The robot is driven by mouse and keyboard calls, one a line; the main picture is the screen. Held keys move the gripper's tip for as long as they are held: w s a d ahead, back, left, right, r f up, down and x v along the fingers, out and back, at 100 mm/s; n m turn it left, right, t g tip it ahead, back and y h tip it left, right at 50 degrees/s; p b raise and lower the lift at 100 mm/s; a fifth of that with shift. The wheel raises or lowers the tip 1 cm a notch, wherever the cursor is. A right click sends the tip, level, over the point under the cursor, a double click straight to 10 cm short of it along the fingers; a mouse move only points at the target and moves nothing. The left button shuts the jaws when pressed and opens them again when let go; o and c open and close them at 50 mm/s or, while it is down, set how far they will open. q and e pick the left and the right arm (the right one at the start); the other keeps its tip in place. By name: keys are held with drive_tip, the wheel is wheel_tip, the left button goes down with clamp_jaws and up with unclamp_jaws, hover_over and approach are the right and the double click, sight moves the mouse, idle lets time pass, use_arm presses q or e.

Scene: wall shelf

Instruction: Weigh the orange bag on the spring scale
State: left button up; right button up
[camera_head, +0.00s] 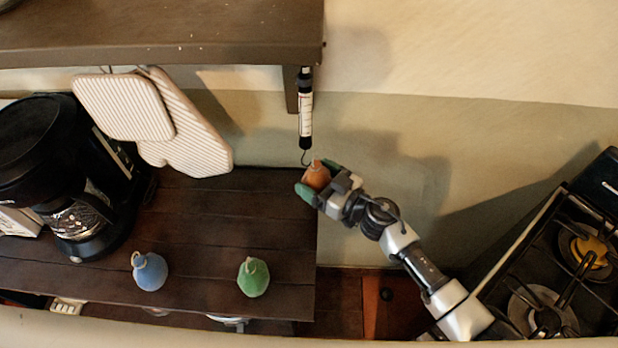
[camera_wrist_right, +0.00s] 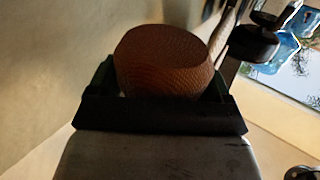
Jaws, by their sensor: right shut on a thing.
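The spring scale (camera_head: 305,112) hangs from the right end of the upper shelf, black with a pale marked band and a thin hook (camera_head: 306,158) at its lower end. My right gripper (camera_head: 318,182) is shut on the orange bag (camera_head: 316,174), just below the hook. The bag's top loop looks close to the hook; I cannot tell whether they touch. In the right wrist view the bag (camera_wrist_right: 163,60) fills the space between the fingers, and its loop is hidden there. My left gripper is not in view.
A blue bag (camera_head: 150,272) and a green bag (camera_head: 253,278) stand on the dark wooden counter (camera_head: 200,225). A black coffee maker (camera_head: 60,170) stands at left. Striped oven mitts (camera_head: 180,130) hang under the upper shelf (camera_head: 170,38). A stove (camera_head: 570,270) is at right.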

drive_tip(key=shift+d+p, duration=0.3)
drive_tip(key=shift+d, duration=2.05)
drive_tip(key=shift+d, duration=0.15)
drive_tip(key=shift+r, duration=0.1)
drive_tip(key=shift+c, duration=0.5)
